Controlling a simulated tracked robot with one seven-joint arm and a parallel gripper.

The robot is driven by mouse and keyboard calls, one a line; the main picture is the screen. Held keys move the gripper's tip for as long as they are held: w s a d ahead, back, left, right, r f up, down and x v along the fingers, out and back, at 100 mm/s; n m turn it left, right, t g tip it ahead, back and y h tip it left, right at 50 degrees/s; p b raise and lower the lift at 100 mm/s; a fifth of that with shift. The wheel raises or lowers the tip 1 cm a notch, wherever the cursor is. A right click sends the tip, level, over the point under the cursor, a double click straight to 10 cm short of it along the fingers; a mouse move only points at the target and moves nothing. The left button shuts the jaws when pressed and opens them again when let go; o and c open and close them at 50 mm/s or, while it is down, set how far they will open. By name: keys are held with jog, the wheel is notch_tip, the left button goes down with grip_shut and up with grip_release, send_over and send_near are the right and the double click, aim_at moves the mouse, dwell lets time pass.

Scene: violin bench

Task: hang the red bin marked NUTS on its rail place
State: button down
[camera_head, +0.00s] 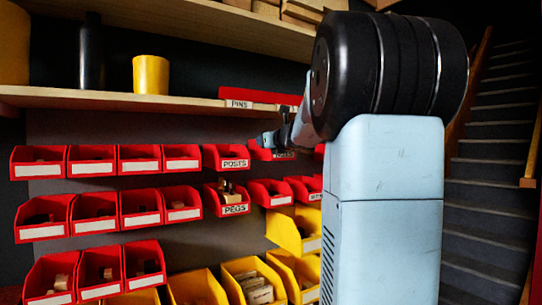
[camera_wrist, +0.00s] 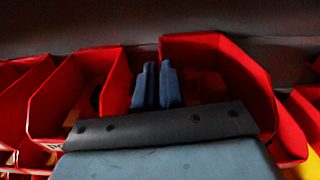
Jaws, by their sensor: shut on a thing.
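A red bin (camera_head: 260,152) is in the top row of wall bins, just right of the bin marked POSTS (camera_head: 226,157). Its label is partly covered by my arm, and I cannot read it for sure as NUTS. My gripper (camera_head: 268,139) is at this bin's front. In the wrist view my fingers (camera_wrist: 155,82) are close together against a large red bin (camera_wrist: 222,62) with brownish contents inside. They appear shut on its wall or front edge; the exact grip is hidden. I cannot tell whether the bin sits on its rail.
A bin marked PEGS (camera_head: 226,200) and other red bins hang below. Yellow bins (camera_head: 252,282) are lower. A shelf (camera_head: 120,100) runs above, with a red piece marked PINS (camera_head: 262,97). Another red bin (camera_wrist: 75,95) is close left of my fingers. Stairs (camera_head: 490,180) are at right.

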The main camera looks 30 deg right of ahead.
jog(key=shift+w, duration=0.85)
dwell(0.9)
jog(key=shift+f, duration=0.9)
dwell(0.8)
jog(key=c, duration=1.2)
grip_release()
jog(key=shift+o, duration=0.2)
jog(key=s, duration=1.3)
jog(key=shift+s+d+r, duration=0.15)
jog(key=shift+s+r, duration=0.15)
jog(key=shift+s, duration=0.1)
jog(key=s+a+f+n+g+y, duration=0.1)
jog(key=s+a+f+n+g, duration=0.1)
jog(key=s+a+f+n, duration=0.3)
jog(key=s+a+f+n+g+y, duration=0.2)
jog(key=a+f+n+g, duration=0.1)
jog(key=a+n, duration=0.45)
jog(key=s+a+f+n+g+y, duration=0.1)
jog(key=s+a+f+n+g, duration=0.15)
jog(key=a+f+n, duration=0.35)
jog(key=s+a+f+n+g+h, duration=0.3)
jog(key=s+f+n+g+h, duration=0.1)
jog(key=s+f+n, duration=0.8)
jog(key=s+n, duration=0.3)
jog(key=n, duration=0.1)
jog(key=shift+s+h, duration=0.2)
jog(key=shift+h, duration=0.1)
